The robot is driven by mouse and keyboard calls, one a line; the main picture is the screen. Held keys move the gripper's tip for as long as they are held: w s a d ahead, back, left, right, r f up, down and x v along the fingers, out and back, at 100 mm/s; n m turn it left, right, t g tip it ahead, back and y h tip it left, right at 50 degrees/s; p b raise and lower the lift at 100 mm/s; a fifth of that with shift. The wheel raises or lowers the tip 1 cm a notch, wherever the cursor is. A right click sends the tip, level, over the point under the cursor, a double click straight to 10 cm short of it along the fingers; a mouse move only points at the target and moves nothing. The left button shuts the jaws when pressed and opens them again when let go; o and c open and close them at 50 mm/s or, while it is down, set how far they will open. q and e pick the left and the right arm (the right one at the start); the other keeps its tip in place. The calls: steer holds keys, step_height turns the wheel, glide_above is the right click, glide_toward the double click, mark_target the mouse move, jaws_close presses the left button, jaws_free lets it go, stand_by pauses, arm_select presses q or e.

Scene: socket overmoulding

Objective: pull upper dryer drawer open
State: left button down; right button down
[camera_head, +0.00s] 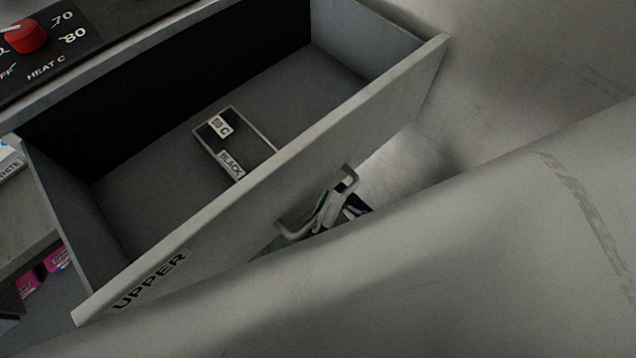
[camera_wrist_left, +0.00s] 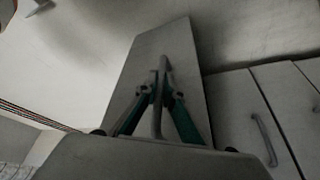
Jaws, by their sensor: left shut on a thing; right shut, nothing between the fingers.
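The upper dryer drawer (camera_head: 110,215) stands well out from the dryer in the head view, its interior exposed. Its grey front panel (camera_head: 385,110) carries the label "UPPER" (camera_head: 150,281) at the lower left. A bar handle (camera_head: 346,180) is on the outer face of that panel. My left gripper (camera_head: 326,209) is shut on the handle, partly hidden behind the large pale arm link. The left wrist view shows the gripper fingers (camera_wrist_left: 158,88) closed around the handle bar in front of the panel (camera_wrist_left: 184,55). My right gripper is in neither view.
A small open tray (camera_head: 267,142) labelled "BLACK" lies on the drawer floor. A red heat knob (camera_head: 26,36) is on the control panel at upper left. Pink items (camera_head: 57,259) show below the drawer at left. Other handled fronts (camera_wrist_left: 265,140) appear in the wrist view.

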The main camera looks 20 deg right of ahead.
stand_by(0.3)
arm_select(q)
steer(key=c, duration=2.4)
jaws_free()
steer(key=shift+c, duration=0.2)
steer(key=shift+r, duration=0.1)
